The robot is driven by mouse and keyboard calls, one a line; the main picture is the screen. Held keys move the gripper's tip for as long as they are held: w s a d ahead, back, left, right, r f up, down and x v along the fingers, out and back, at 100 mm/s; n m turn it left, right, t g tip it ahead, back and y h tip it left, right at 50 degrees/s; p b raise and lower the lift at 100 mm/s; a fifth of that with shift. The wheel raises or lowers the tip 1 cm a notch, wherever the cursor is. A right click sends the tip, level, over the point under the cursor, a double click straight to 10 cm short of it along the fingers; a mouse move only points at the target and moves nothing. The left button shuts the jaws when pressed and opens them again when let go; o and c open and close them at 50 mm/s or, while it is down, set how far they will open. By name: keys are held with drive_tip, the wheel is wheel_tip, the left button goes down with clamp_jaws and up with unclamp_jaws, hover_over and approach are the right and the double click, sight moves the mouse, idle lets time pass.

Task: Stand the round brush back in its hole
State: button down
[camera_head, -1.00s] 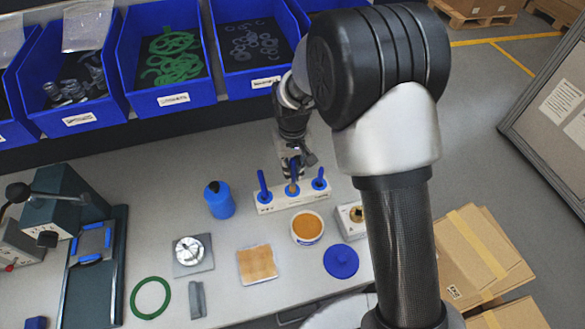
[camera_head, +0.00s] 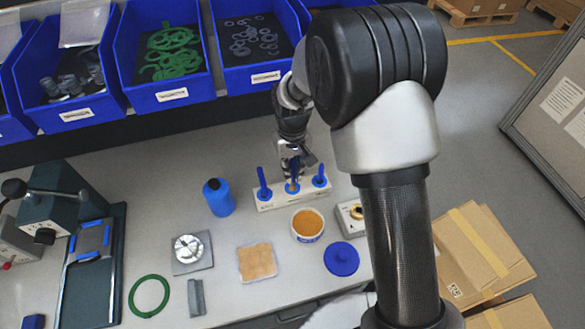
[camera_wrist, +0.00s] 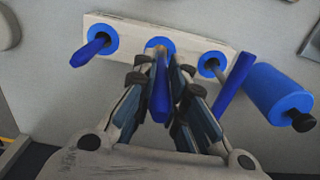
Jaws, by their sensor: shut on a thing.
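The brush stand is a white block (camera_head: 272,202) with blue-ringed holes in a row. My gripper (camera_head: 291,172) is over its middle hole; in the wrist view the fingers (camera_wrist: 160,110) are shut on the blue handle of the round brush (camera_wrist: 160,88). The brush's lower end is at the middle blue ring (camera_wrist: 154,44); I cannot tell how deep it sits in the hole. A blue-handled brush (camera_head: 263,183) stands in the left hole and another (camera_head: 319,175) in the right hole. The fingers hide part of the held brush.
A blue bottle (camera_head: 218,197) stands left of the stand. In front are an orange-filled tub (camera_head: 307,224), a blue lid (camera_head: 341,259) and a small box with a brass-coloured part (camera_head: 350,216). Blue bins (camera_head: 172,98) line the back. Bare table lies between the bottle and bins.

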drive_tip(key=shift+f+b, duration=0.35)
drive_tip(key=shift+f, duration=0.3)
idle(0.4)
drive_tip(key=c, duration=1.5)
unclamp_jaws()
drive_tip(key=shift+c, duration=0.2)
drive_tip(key=shift+r, duration=0.1)
wheel_tip(320, 180, up, 12)
drive_tip(key=shift+f, duration=0.1)
